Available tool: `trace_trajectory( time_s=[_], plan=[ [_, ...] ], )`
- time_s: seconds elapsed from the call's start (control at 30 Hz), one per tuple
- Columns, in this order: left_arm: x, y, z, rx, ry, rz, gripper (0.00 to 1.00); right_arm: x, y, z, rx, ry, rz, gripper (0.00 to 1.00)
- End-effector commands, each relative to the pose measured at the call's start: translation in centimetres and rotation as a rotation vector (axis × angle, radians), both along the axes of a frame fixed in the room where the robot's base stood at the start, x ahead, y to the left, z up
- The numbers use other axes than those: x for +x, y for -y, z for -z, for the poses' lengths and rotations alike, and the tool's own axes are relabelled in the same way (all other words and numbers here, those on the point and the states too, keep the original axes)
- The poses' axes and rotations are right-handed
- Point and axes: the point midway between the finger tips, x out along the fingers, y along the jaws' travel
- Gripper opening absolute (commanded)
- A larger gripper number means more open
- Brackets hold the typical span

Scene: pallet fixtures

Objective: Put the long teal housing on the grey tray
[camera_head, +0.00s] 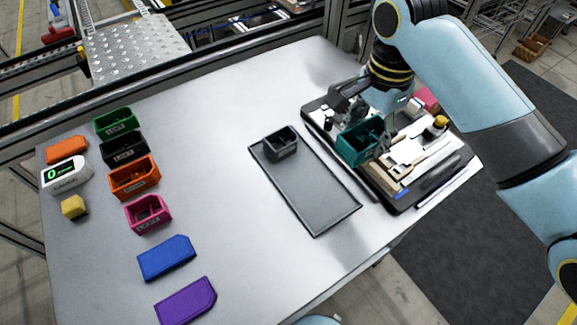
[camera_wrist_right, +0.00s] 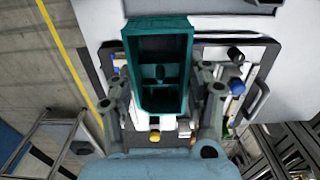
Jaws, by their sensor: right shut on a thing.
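The long teal housing (camera_head: 357,146) is an open-topped box, held above the open tool case at the right of the table. My right gripper (camera_head: 370,120) is shut on it. In the right wrist view the housing (camera_wrist_right: 158,62) sits between the two fingers of my right gripper (camera_wrist_right: 162,100), with its open side and inner ribs showing. The grey tray (camera_head: 318,200) lies flat on the table, left of the held housing. A small dark grey housing (camera_head: 281,146) stands on its far end. The near part of the tray is bare. My left gripper is not in view.
The tool case (camera_head: 405,195) holds several tools and lies right of the tray. Green (camera_head: 116,122), black (camera_head: 124,148), orange (camera_head: 134,178) and pink (camera_head: 148,213) housings stand at left, with blue (camera_head: 166,258) and purple (camera_head: 186,301) pieces nearer. The table between is clear.

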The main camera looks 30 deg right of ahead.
Motion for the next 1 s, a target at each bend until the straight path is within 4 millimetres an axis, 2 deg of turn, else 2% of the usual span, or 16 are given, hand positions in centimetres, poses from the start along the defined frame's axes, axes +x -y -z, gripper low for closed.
trace_trajectory(
  time_s=[0.13, 0.23, 0.4, 0.6, 0.83, 1.0],
  plan=[
    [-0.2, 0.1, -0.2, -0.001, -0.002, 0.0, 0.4, -0.4, -0.7, 0.3, 0.0, -0.001, -0.001, 0.14],
    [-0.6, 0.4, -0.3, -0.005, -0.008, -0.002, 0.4, 0.2, -1.6, 1.0, 0.003, 0.001, 0.0, 0.14],
    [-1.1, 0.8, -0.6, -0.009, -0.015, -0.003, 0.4, 2.5, -5.0, 3.3, 0.007, -0.003, -0.004, 0.14],
    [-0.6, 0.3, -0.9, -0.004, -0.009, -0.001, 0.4, 5.1, -8.5, 6.1, 0.002, -0.001, -0.005, 0.14],
    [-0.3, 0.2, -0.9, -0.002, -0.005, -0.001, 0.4, 6.3, -9.9, 7.6, -0.002, -0.001, -0.003, 0.14],
    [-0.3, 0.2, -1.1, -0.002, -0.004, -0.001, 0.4, 6.2, -9.9, 10.1, -0.002, -0.003, -0.004, 0.14]
  ],
)
